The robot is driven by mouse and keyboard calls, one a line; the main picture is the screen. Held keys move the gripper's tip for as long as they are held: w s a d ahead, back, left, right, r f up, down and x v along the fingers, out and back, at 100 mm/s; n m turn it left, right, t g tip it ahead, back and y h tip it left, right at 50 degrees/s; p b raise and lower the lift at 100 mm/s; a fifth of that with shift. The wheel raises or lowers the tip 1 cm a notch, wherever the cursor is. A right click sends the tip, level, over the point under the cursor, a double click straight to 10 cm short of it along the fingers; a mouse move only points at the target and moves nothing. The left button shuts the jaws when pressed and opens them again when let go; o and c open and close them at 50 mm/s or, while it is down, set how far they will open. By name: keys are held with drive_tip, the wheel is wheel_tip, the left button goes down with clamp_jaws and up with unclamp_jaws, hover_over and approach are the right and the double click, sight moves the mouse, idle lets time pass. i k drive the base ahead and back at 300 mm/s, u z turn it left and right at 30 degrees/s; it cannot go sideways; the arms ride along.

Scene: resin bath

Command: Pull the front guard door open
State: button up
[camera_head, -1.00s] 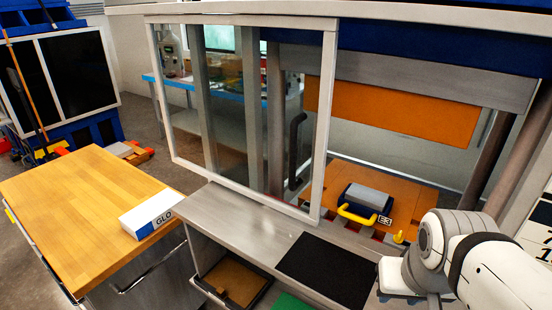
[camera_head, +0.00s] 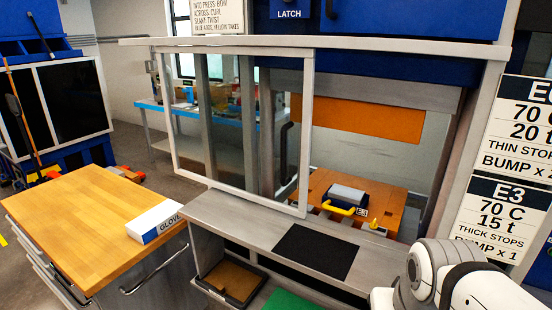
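The front guard door (camera_head: 308,120) is a clear panel in a light grey frame at the front of the press. It stands across the left part of the press front, and the right part is uncovered. A dark vertical bar handle (camera_head: 287,153) shows near the panel's right side, seen through it. Inside the opening, a dark block with a grey top (camera_head: 347,194) and yellow handle lies on an orange plate (camera_head: 391,195). An orange panel (camera_head: 365,119) hangs above. My white arm shows at the lower right, right of the door; my gripper is out of view.
A grey shelf (camera_head: 225,208) with a black mat (camera_head: 315,251) runs below the door. A wood-topped cabinet (camera_head: 85,215) with a glove box (camera_head: 157,222) stands at left. Signs (camera_head: 498,218) hang on the right. Floor shows behind the cabinet.

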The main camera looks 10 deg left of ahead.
sight(309, 54)
drive_tip(key=z, duration=0.1)
drive_tip(key=i, duration=0.9)
drive_tip(key=u, duration=0.05)
